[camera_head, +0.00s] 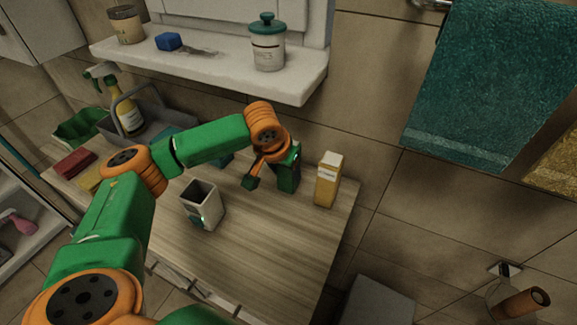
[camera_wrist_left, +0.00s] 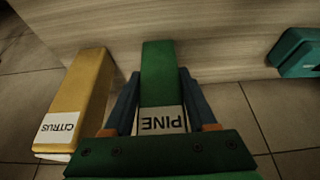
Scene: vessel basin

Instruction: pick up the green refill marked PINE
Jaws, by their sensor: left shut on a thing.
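The green PINE refill (camera_wrist_left: 160,62) is a tall box with a white label, between the two fingers of my left gripper (camera_wrist_left: 158,92) in the wrist view. The gripper is shut on it. In the head view the refill (camera_head: 288,175) is at the far right part of the wooden counter, partly hidden by my left gripper (camera_head: 272,168). I cannot tell whether its base touches the counter. The yellow CITRUS refill (camera_head: 327,180) stands upright just right of it; it also shows in the wrist view (camera_wrist_left: 80,95). My right gripper is not in view.
An open white container (camera_head: 203,206) stands on the counter (camera_head: 270,235), left of the refill. A grey caddy (camera_head: 165,125) with a spray bottle (camera_head: 126,110) is at the back left. A white shelf (camera_head: 215,65) with a lidded jar (camera_head: 267,45) overhangs behind. The front counter is clear.

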